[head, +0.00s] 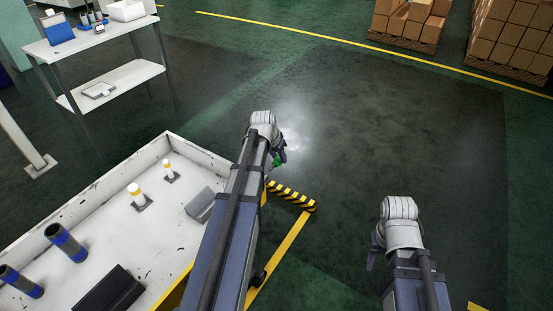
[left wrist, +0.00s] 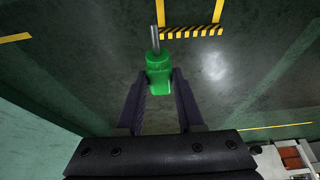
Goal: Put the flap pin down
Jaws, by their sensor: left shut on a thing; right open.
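The flap pin has a green handle and a grey metal shaft, and shows in the left wrist view (left wrist: 158,72). My left gripper (left wrist: 159,84) is shut on the green handle, with the shaft pointing away from the jaws. In the head view a bit of the green handle (head: 277,160) shows beside my left gripper (head: 279,155), which is over the floor just past the right end of the white tray-like surface (head: 120,241). My left arm hides part of that surface. My right gripper (head: 374,256) is open and empty, at the lower right.
A white table (head: 98,42) stands at upper left. The middle floor is clear.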

